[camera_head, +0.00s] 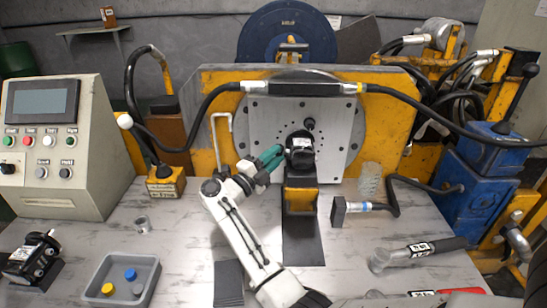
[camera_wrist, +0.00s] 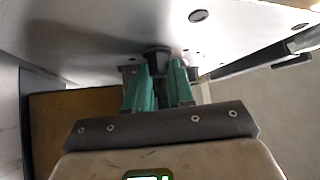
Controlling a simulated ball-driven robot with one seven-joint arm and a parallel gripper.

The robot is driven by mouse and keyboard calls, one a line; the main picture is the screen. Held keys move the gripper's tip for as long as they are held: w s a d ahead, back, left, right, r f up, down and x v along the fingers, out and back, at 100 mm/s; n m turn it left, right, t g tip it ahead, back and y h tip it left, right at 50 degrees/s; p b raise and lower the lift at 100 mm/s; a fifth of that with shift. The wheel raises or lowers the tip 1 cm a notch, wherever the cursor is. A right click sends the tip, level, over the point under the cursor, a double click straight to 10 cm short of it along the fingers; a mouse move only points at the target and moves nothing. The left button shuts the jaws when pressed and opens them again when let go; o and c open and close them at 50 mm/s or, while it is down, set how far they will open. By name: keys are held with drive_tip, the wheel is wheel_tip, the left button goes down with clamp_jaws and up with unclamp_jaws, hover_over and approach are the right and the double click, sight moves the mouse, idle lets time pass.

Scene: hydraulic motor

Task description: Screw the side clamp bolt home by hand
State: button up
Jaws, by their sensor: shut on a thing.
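The black hydraulic motor (camera_head: 301,150) with a white label sits on a yellow bracket (camera_head: 300,200) in front of the grey mounting plate (camera_head: 258,125). My gripper (camera_head: 276,157), with teal fingers, is at the motor's left side. In the wrist view my gripper (camera_wrist: 158,82) is shut on a dark round-headed part, which I take as the side clamp bolt (camera_wrist: 156,58). The bolt stands upright between the fingertips, against a pale surface. Its thread and how deep it sits are hidden. In the head view the fingers hide the bolt.
A black hose (camera_head: 200,118) runs across above the motor. A hose with a square black end block (camera_head: 338,211) lies right of the bracket. A control box (camera_head: 60,145), a grey tray (camera_head: 105,266) and a mallet (camera_head: 415,252) stand around.

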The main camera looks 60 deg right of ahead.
clamp_jaws()
drive_tip(key=shift+r, duration=0.1)
drive_tip(key=m+t+y+p, duration=0.1)
drive_tip(key=m+y+p, duration=0.1)
drive_tip(key=p, duration=0.2)
drive_tip(key=r+m+t+y+p, duration=0.1)
drive_tip(key=m+y+p, duration=0.2)
drive_tip(key=p, duration=0.2)
drive_tip(key=m+t+y+p, duration=0.1)
drive_tip(key=m+y+p, duration=0.1)
drive_tip(key=p, duration=0.3)
drive_tip(key=shift+s+r+m+y, duration=0.15)
drive_tip(key=shift+r+m+y, duration=0.05)
drive_tip(key=shift+m+y, duration=0.25)
drive_tip(key=shift+f, duration=0.15)
drive_tip(key=o, duration=0.8)
unclamp_jaws()
drive_tip(key=shift+c, duration=0.2)
